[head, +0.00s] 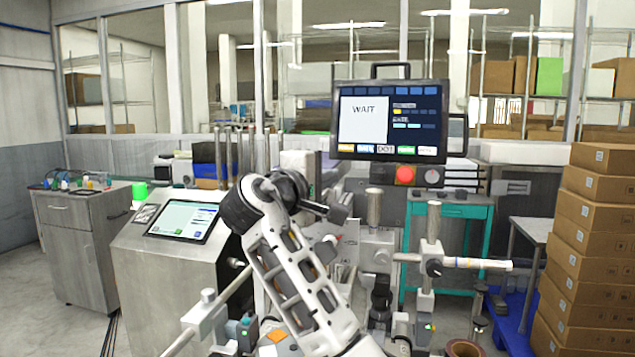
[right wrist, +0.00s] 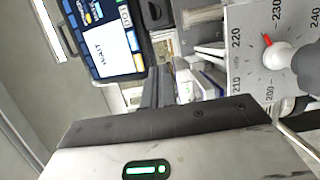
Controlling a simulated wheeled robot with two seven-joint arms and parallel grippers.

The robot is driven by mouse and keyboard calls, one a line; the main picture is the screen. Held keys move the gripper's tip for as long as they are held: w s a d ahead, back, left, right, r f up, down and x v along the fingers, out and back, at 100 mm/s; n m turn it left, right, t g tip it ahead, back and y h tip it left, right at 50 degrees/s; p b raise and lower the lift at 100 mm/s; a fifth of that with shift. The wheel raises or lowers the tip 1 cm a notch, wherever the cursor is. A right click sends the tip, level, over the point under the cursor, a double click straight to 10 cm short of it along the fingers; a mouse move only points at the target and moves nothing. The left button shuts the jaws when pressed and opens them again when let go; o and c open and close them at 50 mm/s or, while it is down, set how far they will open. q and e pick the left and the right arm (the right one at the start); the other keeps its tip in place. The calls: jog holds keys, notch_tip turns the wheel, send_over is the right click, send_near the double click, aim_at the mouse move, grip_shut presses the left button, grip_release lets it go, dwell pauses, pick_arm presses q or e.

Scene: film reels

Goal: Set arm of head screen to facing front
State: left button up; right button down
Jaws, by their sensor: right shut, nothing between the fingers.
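The head screen (head: 392,120) reads "WAIT" and stands upright above the machine, its display turned toward me. It also shows, rotated by the camera, in the right wrist view (right wrist: 108,38). Its supporting arm is mostly hidden behind the screen and the machine parts. My right gripper (head: 343,213) is shut and empty, below and left of the screen and apart from it. Its dark fingers also show in the right wrist view (right wrist: 158,88). My left gripper is not in view.
A red button (head: 404,175) sits just under the screen. A console with a tilted touch display (head: 183,220) stands left of my arm. Stacked cardboard boxes (head: 590,240) fill the right. The right wrist view has a numbered dial plate (right wrist: 250,50) with a red pointer close by.

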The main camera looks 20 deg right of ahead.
jog(key=x, duration=0.5)
jog(key=shift+f, duration=0.1)
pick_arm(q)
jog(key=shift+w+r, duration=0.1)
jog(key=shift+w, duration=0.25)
pick_arm(e)
jog(key=s+d, duration=0.2)
jog(key=shift+s+d, duration=0.3)
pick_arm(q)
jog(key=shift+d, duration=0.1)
